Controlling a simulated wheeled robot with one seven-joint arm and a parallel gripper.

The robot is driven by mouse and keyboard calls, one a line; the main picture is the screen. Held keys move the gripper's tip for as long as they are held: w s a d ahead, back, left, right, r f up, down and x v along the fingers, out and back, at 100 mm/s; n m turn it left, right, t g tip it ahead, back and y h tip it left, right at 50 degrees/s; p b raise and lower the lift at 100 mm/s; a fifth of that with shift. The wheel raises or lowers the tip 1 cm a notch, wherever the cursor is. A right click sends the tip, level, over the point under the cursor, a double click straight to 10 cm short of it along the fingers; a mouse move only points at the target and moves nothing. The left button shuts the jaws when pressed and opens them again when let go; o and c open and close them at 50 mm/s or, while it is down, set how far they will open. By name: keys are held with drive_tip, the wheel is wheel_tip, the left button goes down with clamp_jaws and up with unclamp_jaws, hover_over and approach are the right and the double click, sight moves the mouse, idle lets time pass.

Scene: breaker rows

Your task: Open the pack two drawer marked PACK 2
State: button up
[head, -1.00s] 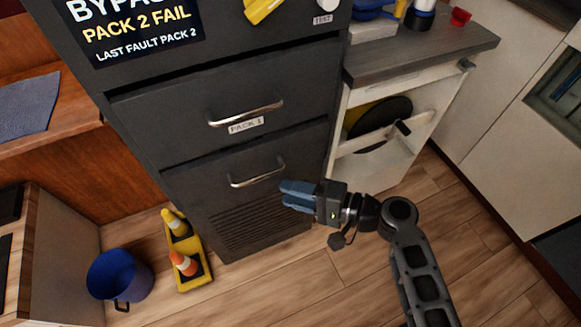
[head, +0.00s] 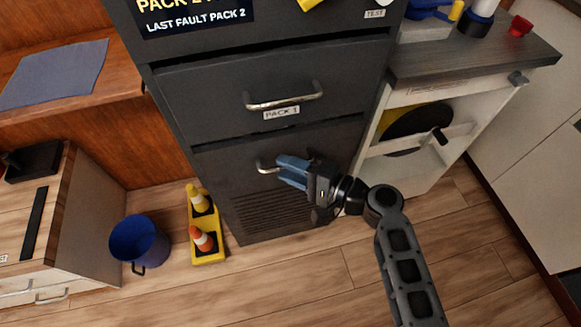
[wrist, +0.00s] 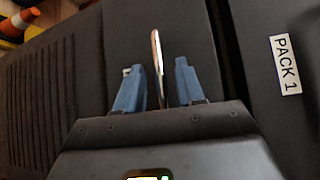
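The dark cabinet has an upper drawer (head: 200,95) labelled PACK 1 and a lower drawer (head: 225,175) below it, both closed. The lower drawer's metal handle (head: 267,168) is partly covered by my gripper (head: 283,172). In the wrist view, my gripper (wrist: 158,85) is open, with the handle bar (wrist: 157,65) upright between its two blue fingers and a gap visible on each side. Only a small light patch shows beside the left finger there; I cannot read a PACK 2 label.
A yellow stand with cones (head: 207,245) and a blue bucket (head: 138,243) are on the floor to the left. A white cabinet with an open front (head: 425,165) stands to the right. The floor before the dark cabinet is mostly clear.

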drive_tip(key=shift+c, duration=0.3)
clamp_jaws()
idle(0.3)
